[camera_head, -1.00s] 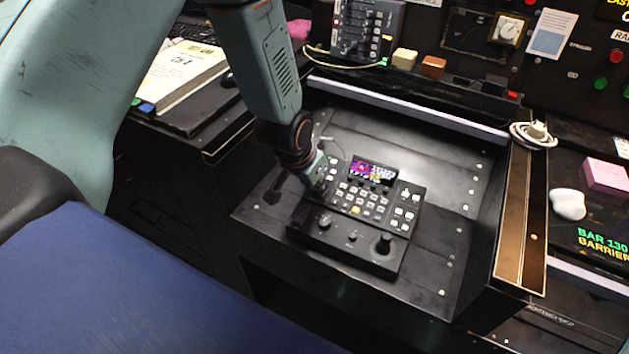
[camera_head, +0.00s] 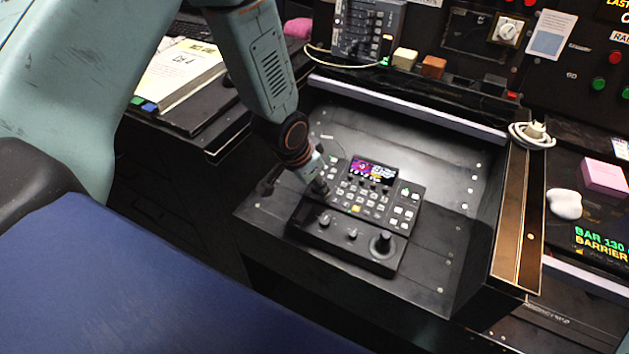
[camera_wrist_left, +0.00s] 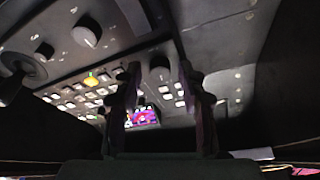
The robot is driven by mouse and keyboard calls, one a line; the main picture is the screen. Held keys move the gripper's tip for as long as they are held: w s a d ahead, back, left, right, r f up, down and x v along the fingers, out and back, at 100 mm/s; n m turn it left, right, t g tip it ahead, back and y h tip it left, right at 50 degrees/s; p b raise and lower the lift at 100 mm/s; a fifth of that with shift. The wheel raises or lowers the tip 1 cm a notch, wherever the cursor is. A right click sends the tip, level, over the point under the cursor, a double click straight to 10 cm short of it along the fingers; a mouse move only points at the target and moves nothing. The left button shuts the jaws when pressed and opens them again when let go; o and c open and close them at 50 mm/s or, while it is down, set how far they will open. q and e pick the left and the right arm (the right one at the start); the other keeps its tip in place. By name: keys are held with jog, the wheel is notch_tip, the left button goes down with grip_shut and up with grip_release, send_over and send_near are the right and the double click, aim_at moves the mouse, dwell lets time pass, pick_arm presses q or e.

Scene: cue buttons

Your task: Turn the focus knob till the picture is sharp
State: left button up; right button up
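A dark control panel (camera_head: 300,236) with knobs and lit buttons lies on a black desk. Its small screen (camera_head: 372,171) shows a purple and multicoloured picture, too small to judge for sharpness; the screen also shows in the left wrist view (camera_wrist_left: 142,117). My left gripper (camera_head: 322,192) points down at the panel's left part, left of the screen. In the left wrist view its fingers (camera_wrist_left: 160,95) are apart, with a dark knob (camera_wrist_left: 158,70) seen between them and gaps at both sides. That knob is hidden in the head view. No readable label marks it. My right gripper is not in view.
A pale-marked knob (camera_head: 325,221), a smaller knob (camera_head: 352,234) and a joystick-like control (camera_head: 384,243) line the panel's front. The desk right of the panel is clear.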

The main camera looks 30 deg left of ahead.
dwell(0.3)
pick_arm(q)
jog(key=shift+r, duration=0.3)
jog(key=v, duration=0.6)
jog(key=shift+s+r, duration=0.2)
jog(key=shift+r, duration=0.1)
jog(key=shift+s+a, duration=0.1)
jog(key=s+f+n+g, duration=0.1)
jog(key=s+f, duration=0.5)
jog(key=s, duration=0.3)
jog(key=s+d+f+n+g+b, duration=0.1)
jog(key=s+f+n, duration=0.1)
jog(key=s+f, duration=0.4)
jog(key=s+d+f+n+g+y, duration=0.1)
jog(key=s+f, duration=0.5)
jog(key=s, duration=0.7)
jog(key=shift+s+n+g, duration=0.4)
jog(key=shift+g, duration=0.2)
